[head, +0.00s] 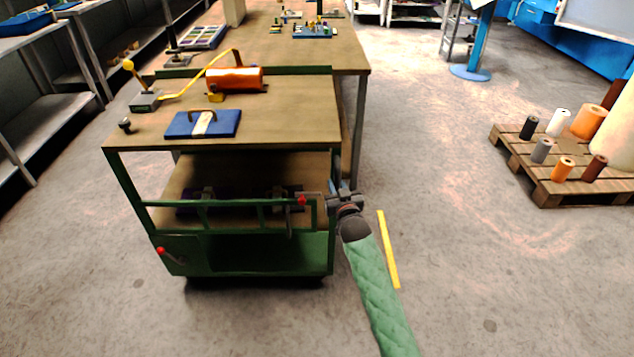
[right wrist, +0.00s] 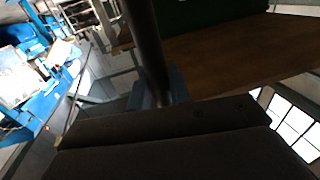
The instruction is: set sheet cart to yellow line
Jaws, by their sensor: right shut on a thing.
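The sheet cart (head: 230,252) is a green-framed cart with a wooden top, standing left of centre in the head view. The yellow line (head: 388,250) is a short strip on the floor to the right of the cart, apart from it. My right gripper (head: 335,201) is at the cart's near right side, shut on part of its frame. In the right wrist view a dark round bar (right wrist: 146,45) of the cart runs down to the jaws (right wrist: 160,95). The exact grip is partly hidden. My left gripper is not in view.
On the cart lie a blue board with a handle (head: 203,124) and an orange roller (head: 234,79). A workbench (head: 352,56) stands close behind. A pallet (head: 555,187) with several rolls is at the right. The floor around the line is clear; shelves (head: 50,130) stand left.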

